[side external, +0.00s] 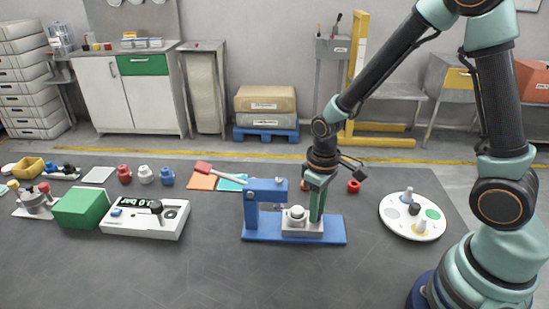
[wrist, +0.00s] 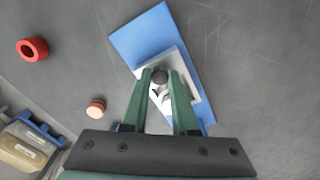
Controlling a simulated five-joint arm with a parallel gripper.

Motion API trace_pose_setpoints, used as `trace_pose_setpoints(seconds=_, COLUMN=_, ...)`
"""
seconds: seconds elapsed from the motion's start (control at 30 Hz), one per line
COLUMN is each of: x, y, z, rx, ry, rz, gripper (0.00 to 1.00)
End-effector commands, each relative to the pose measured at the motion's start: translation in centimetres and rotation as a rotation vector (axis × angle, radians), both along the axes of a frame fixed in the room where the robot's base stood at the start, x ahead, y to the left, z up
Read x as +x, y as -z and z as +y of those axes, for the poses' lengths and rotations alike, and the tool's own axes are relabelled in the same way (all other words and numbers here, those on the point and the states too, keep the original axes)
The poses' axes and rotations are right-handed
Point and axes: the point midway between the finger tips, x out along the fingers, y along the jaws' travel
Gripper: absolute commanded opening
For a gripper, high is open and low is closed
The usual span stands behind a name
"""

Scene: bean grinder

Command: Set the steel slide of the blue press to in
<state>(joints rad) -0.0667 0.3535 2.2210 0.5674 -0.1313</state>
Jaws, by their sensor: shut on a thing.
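The blue press (side external: 252,218) stands in the middle of the dark mat, with an upright, a head and a lever with a red handle. Its steel slide (side external: 291,229) is a pale block with a round knob (side external: 296,211) on the blue base, right of the press head and mostly clear of it. My gripper (side external: 308,212) is down at the slide, its green fingers shut on the knob. The fingers hide part of the slide.
A red ring (side external: 353,186) and a small orange-brown piece (wrist: 96,108) lie behind the press. A round white tray (side external: 397,232) is to the right. A white console (side external: 135,220) and a green box (side external: 82,207) are to the left. The mat in front is clear.

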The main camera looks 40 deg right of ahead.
Motion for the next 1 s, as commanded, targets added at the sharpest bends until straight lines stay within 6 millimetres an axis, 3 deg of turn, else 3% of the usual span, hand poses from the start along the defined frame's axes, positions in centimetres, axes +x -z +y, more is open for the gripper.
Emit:
trace_pose_setpoints(seconds=0.1, x=0.1, y=-0.1, z=0.0, rx=0.001, ry=0.001, rz=-0.003, gripper=0.0)
trace_pose_setpoints(seconds=0.13, x=0.1, y=-0.1, z=0.0, rx=0.001, ry=0.001, rz=-0.003, gripper=0.31)
trace_pose_setpoints(seconds=0.2, x=0.1, y=-0.1, z=0.0, rx=0.001, ry=0.001, rz=-0.003, gripper=0.57)
trace_pose_setpoints(seconds=0.67, x=0.1, y=-0.8, z=0.0, rx=0.0, ry=0.001, rz=-0.004, gripper=0.57)
trace_pose_setpoints(seconds=1.0, x=0.2, y=-6.7, z=0.0, rx=0.001, ry=0.001, rz=-0.01, gripper=0.57)
